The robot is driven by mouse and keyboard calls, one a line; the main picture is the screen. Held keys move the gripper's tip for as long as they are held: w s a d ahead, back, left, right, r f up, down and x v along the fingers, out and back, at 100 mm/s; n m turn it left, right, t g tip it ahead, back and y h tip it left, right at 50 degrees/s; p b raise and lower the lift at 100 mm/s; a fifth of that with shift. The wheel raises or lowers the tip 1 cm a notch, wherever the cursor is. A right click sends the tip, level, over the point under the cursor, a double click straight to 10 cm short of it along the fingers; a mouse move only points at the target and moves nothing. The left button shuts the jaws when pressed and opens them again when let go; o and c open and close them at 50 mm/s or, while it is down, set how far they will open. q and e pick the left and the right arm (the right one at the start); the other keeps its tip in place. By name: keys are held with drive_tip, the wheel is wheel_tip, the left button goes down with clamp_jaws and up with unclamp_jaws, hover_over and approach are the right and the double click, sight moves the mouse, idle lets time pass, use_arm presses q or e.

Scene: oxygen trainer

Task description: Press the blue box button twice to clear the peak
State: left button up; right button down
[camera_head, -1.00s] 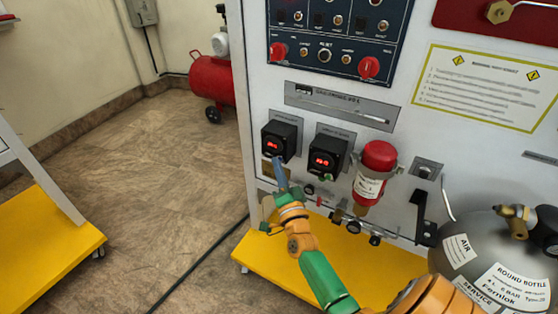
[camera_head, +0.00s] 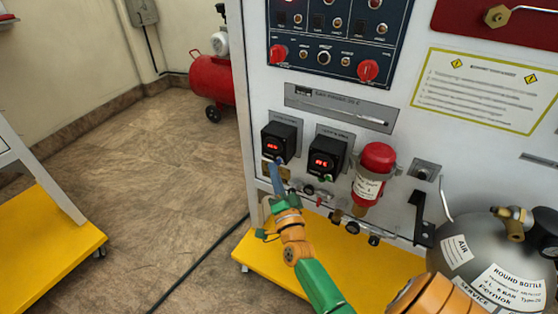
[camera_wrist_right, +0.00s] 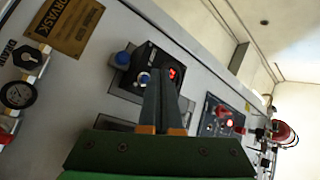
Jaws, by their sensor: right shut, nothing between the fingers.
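Two black display boxes with red digits are on the white panel: the left box (camera_head: 281,140) and the right box (camera_head: 327,157), which has a green button (camera_head: 326,179). In the right wrist view, a black box (camera_wrist_right: 165,62) with a lit red display has a round bluish-white button (camera_wrist_right: 144,78) on its face.
A red-capped cylinder (camera_head: 378,157), a black bracket (camera_head: 418,215) and a grey round bottle (camera_head: 490,255) are to the right. A yellow base plate (camera_head: 262,262) is below. Open floor (camera_head: 150,170) is to the left.

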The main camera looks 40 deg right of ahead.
drive_tip(key=shift+s+a+p, duration=0.25)
drive_tip(key=shift+s+a, duration=0.05)
drive_tip(key=shift+a, duration=0.4)
drive_tip(key=shift+s+a+p, duration=0.2)
drive_tip(key=shift+s+a, duration=0.1)
drive_tip(key=shift+a, duration=0.45)
drive_tip(key=shift+s+a+p, duration=0.25)
drive_tip(key=shift+s+a, duration=0.05)
drive_tip(key=shift+a, duration=0.4)
